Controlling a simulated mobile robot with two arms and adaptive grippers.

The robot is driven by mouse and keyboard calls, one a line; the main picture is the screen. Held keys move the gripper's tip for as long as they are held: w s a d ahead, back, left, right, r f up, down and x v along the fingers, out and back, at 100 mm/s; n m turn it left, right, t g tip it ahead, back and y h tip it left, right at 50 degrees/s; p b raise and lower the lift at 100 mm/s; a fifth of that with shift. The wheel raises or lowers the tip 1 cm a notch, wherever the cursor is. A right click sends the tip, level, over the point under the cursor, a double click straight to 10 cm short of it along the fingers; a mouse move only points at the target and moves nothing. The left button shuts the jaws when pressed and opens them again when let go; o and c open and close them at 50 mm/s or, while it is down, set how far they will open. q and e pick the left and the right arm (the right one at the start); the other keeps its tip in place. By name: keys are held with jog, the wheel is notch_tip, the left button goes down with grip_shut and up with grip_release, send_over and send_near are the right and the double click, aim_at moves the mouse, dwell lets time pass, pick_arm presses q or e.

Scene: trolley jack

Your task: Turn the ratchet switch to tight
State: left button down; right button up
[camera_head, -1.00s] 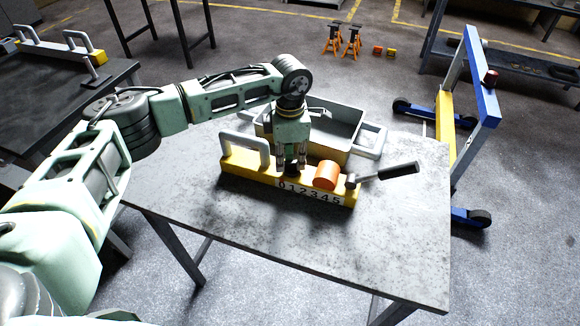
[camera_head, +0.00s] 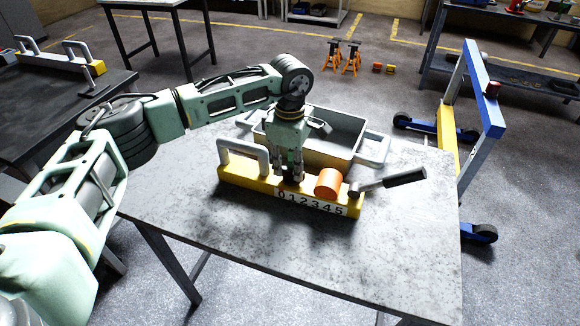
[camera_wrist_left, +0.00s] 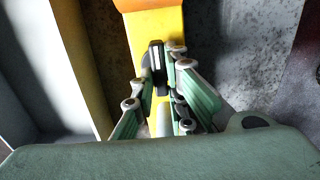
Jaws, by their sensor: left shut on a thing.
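A yellow jack bar (camera_head: 237,178) with a label reading 0 to 5 lies on the grey table. My left gripper (camera_head: 291,177) points down at the bar, just left of the orange cylinder (camera_head: 328,182), with its fingers close together. In the left wrist view, the gripper (camera_wrist_left: 158,76) is shut on a small black switch (camera_wrist_left: 156,56) with a pale stripe, on top of the yellow bar. The fingers largely hide the switch in the head view, and I cannot read its setting. My right gripper is not in view.
A grey handle (camera_head: 243,155) rises from the bar's left end. A lever with a black grip (camera_head: 405,177) sticks out at its right end. A grey open bin (camera_head: 345,131) stands behind the bar. The front of the table (camera_head: 300,245) is clear.

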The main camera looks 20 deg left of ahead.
aim_at(290, 170)
pick_arm(q)
jog(key=c, duration=1.8)
grip_release()
jog(key=shift+o, duration=0.2)
jog(key=shift+r, duration=0.15)
notch_tip(290, 170, up, 12)
jog(key=shift+f, duration=0.2)
